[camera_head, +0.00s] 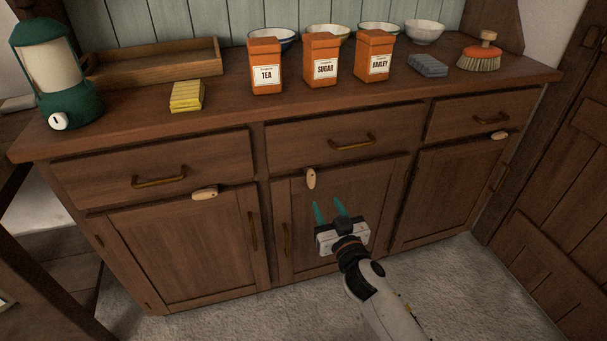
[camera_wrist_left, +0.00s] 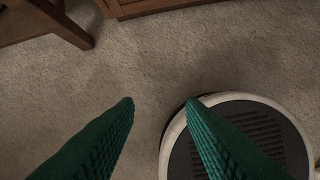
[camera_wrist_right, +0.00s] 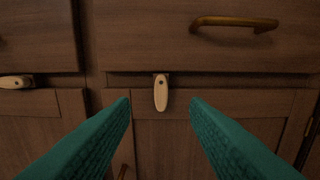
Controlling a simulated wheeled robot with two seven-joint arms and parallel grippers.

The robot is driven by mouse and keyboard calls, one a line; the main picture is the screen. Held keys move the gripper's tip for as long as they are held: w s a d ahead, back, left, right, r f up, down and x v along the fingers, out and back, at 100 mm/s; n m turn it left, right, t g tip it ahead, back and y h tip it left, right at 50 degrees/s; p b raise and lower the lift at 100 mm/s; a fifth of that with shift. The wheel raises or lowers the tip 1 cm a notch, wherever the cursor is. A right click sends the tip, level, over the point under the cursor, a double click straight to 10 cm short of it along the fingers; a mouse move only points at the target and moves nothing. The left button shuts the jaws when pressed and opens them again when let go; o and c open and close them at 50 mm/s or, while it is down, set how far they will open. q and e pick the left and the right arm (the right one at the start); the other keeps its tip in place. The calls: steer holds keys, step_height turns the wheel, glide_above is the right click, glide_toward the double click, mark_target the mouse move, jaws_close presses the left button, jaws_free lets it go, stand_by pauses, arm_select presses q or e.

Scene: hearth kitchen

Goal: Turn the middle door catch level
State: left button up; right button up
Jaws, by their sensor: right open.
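The middle door catch (camera_head: 311,178) is a small pale wooden tab above the middle cupboard door (camera_head: 300,228). It hangs upright, its long side vertical. In the right wrist view the catch (camera_wrist_right: 161,92) shows ahead, between and beyond the fingertips, with a dark pivot dot near its top. My right gripper (camera_head: 328,212) is open and empty in front of the middle door, below and right of the catch in the head view, not touching it. My left gripper (camera_wrist_left: 160,102) shows only in its own wrist view, open and empty above the floor.
The left catch (camera_head: 205,193) and right catch (camera_head: 499,135) lie roughly level. A brass drawer handle (camera_head: 352,142) sticks out above the middle catch. The counter holds a lantern (camera_head: 60,75), tray, canisters, bowls and a brush. My round base shows in the left wrist view.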

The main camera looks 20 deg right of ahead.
glide_toward(312, 176)
steer(key=w, duration=0.2)
steer(key=w+b, duration=0.1)
steer(key=w, duration=0.4)
steer(key=shift+w+f+b, duration=0.1)
steer(key=shift+w+b, duration=0.05)
steer(key=shift+b, duration=0.15)
arm_select(q)
steer(key=w+d+r+t+h, duration=0.1)
steer(key=w+d+t, duration=0.1)
steer(key=w, duration=0.4)
steer(key=shift+t, duration=0.9)
arm_select(e)
steer(key=shift+w, duration=0.6)
jaws_close()
